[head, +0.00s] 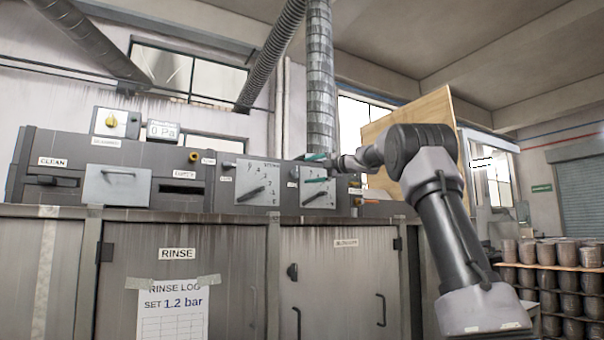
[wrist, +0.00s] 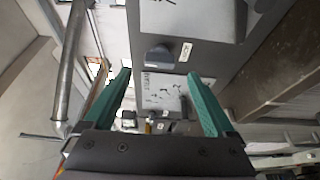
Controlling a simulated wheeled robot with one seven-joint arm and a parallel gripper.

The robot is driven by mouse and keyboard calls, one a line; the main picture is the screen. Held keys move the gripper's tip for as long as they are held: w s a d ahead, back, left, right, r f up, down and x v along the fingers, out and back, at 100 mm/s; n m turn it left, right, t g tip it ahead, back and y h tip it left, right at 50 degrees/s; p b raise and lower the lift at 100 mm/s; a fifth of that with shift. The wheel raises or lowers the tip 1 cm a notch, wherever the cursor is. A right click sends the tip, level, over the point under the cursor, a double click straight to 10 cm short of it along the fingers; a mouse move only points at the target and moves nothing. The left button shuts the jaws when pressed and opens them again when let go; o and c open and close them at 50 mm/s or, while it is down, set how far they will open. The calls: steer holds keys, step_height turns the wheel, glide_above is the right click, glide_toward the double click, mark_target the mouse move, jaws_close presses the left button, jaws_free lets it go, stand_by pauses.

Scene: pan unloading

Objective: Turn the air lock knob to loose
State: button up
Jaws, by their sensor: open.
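A rounded grey knob (wrist: 158,55) shows in the wrist view on the grey panel, with a small label (wrist: 186,52) beside it that I cannot read. I cannot confirm from its label that it is the air lock knob, or read its setting. My gripper (wrist: 158,74) is open and empty; its two teal fingers stand apart, and the knob appears just beyond their tips. In the head view my gripper (head: 315,168) is in front of the right dial plate (head: 318,199).
The left dial plate (head: 257,185) is beside the gripper. A wooden board (head: 415,120) stands behind my arm. Stacked cans (head: 565,280) are at right.

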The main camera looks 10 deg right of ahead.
steer(key=v, duration=0.5)
stand_by(0.4)
steer(key=s+d+r+m+t+h, duration=0.3)
steer(key=s+r+m+t+h, duration=0.3)
steer(key=m, duration=0.4)
steer(key=s+d+f+m+h, duration=0.3)
steer(key=s+f+m+h, duration=0.3)
steer(key=m, duration=0.3)
steer(key=s+a+f+m+g+y, duration=0.1)
steer(key=s+a+f+m+g, duration=0.1)
steer(key=s+f, duration=0.9)
steer(key=s+a+f+m+g, duration=0.3)
steer(key=s+f+m+g, duration=0.2)
steer(key=s+f, duration=0.6)
steer(key=s+a+f+m+g+y, duration=0.1)
steer(key=s+a+f+m+g, duration=0.2)
steer(key=s+f, duration=0.8)
steer(key=m+g, duration=0.1)
steer(key=g, duration=0.1)
steer(key=shift+f+g+y, duration=0.2)
steer(key=shift+g+y, duration=0.1)
steer(key=shift+g, duration=0.1)
steer(key=shift+s, duration=0.1)
